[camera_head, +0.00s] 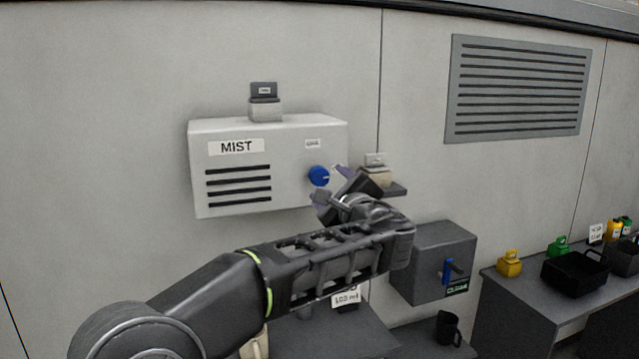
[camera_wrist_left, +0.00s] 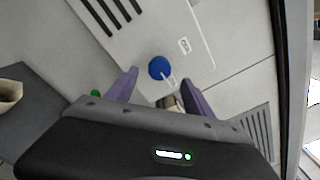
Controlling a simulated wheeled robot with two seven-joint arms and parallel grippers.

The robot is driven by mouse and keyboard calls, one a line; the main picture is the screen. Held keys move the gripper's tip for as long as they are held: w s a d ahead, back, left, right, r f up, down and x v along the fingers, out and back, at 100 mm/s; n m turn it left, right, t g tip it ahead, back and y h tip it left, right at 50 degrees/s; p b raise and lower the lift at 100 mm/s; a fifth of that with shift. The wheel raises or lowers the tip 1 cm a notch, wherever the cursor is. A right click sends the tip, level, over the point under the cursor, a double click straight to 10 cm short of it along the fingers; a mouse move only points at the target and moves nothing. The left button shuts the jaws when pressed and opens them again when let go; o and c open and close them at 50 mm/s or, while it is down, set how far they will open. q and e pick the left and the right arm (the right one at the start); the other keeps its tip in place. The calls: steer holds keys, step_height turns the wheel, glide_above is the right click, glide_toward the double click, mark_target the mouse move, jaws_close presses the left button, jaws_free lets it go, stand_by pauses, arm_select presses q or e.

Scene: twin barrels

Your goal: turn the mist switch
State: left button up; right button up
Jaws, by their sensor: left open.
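The mist box (camera_head: 235,185) is a white wall unit with a MIST label and dark slots. Its switch is a round blue knob (camera_head: 319,176) at the right of the front face. In the left wrist view the blue knob (camera_wrist_left: 160,68) has a pale pointer mark and lies ahead, between the fingers in the picture. My left gripper (camera_head: 328,187) is open, close to the knob at its lower right. Its purple fingers (camera_wrist_left: 158,88) stand on either side of the knob; I see no clear contact. My right gripper is not in view.
A small grey holder (camera_head: 264,104) sits on top of the mist box. A small shelf (camera_head: 396,189) with a pale item is just right of it. A dark wall box (camera_head: 434,262) with a blue handle is below right. A bench with a black tray (camera_head: 575,273) stands at right.

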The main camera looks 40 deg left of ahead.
mark_target(321, 178)
arm_select(q)
steer(key=shift+w, duration=0.1)
steer(key=p+x, duration=0.2)
steer(key=x, duration=0.4)
steer(key=shift+w+a, duration=0.1)
steer(key=shift+a, duration=0.05)
steer(key=shift+w+a+p, duration=0.4)
steer(key=shift+a, duration=0.15)
steer(key=shift+c, duration=0.5)
jaws_close()
